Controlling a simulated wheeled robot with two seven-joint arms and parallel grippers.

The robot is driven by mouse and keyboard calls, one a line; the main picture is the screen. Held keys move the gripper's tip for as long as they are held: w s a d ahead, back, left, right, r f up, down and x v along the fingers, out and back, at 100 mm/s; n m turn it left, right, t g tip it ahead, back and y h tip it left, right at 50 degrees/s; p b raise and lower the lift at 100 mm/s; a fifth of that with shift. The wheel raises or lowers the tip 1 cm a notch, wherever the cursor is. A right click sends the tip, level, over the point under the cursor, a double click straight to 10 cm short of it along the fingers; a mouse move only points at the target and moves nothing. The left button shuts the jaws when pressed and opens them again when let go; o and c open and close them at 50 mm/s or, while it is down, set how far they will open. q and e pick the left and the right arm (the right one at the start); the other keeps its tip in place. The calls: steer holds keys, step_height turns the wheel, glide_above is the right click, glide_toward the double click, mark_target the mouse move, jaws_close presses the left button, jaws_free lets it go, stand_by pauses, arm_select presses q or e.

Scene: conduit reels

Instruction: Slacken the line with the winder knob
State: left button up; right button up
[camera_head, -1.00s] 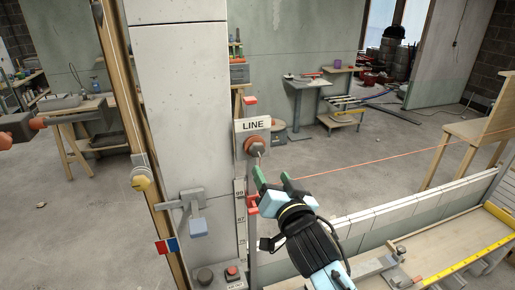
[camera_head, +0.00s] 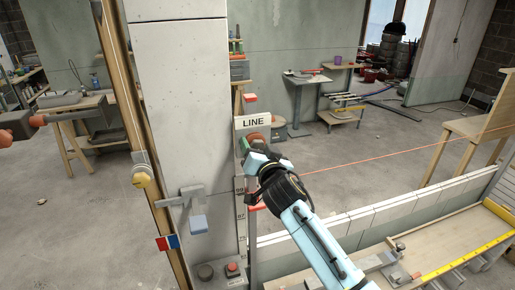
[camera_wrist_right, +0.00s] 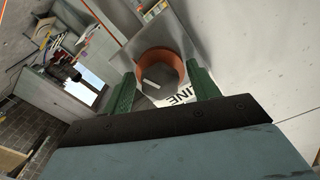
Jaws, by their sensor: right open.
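The winder knob (camera_head: 257,136) is a round orange-brown knob under the LINE sign (camera_head: 254,121) on the pale post. In the right wrist view the knob (camera_wrist_right: 158,66) shows a pale pointer mark on its face. My right gripper (camera_head: 258,151) is open in front of the knob. In the wrist view its green fingers (camera_wrist_right: 163,86) stand one on each side of the knob, with gaps visible. In the head view the gripper partly hides the knob. The thin orange line (camera_head: 400,156) runs off to the right and looks straight.
A grey bracket with a blue-grey handle (camera_head: 198,224) juts from the post. A red button box (camera_head: 232,268) sits below. A yellow knob (camera_head: 141,178) hangs on the wooden upright at left. A low block wall (camera_head: 390,212) runs rightward behind my right arm.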

steer(key=c, duration=1)
